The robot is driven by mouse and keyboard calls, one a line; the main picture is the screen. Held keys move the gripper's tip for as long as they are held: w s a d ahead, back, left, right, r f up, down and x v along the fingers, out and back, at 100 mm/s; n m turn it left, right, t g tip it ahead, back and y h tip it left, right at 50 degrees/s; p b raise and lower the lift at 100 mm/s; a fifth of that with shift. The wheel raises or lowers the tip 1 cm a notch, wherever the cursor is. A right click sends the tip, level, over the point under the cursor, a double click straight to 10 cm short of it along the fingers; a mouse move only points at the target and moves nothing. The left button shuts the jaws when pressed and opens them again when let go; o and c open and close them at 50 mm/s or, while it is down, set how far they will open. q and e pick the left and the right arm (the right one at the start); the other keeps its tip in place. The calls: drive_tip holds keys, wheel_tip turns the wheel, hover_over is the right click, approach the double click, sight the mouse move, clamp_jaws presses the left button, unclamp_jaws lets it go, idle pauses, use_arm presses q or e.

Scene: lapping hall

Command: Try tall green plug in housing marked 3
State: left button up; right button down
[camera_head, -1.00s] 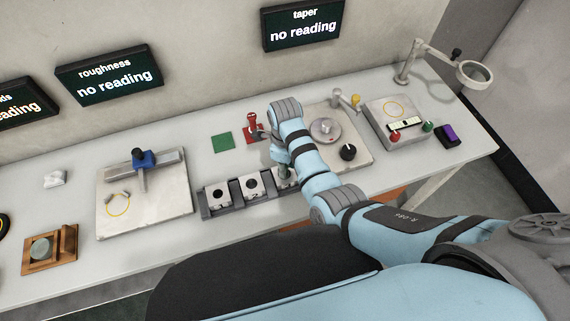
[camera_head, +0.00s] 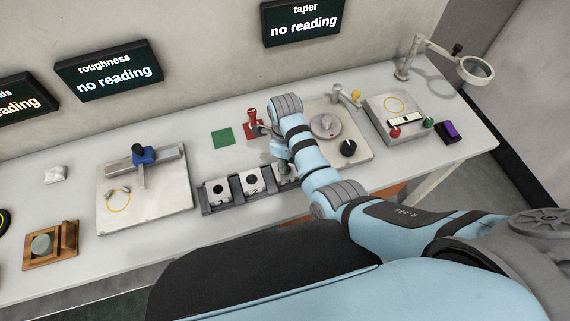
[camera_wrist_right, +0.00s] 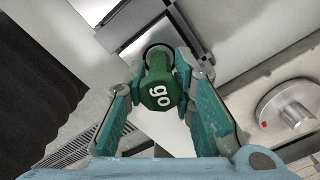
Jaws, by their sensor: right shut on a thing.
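My right gripper (camera_head: 282,164) is over the rightmost of three pale housings in a grey rack. In the head view the rightmost housing (camera_head: 287,172) is partly hidden by my gripper. The left housing (camera_head: 217,191) and middle housing (camera_head: 252,181) show dark round bores. Their markings are too small to read. My left gripper is not in view.
A red plug (camera_head: 252,117) stands on a red mat behind my gripper; the green mat (camera_head: 222,137) is bare. A plate with a round grey disc (camera_head: 325,125) is close to my right arm. A roughness stand (camera_head: 144,200) is at left. The taper screen (camera_head: 303,22) says "no reading".

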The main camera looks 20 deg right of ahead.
wheel_tip(320, 180, up, 3)
drive_tip(key=shift+f+p, duration=0.2)
drive_tip(key=shift+p, duration=0.9)
drive_tip(key=shift+r, duration=2.2)
drive_tip(key=shift+d, duration=0.1)
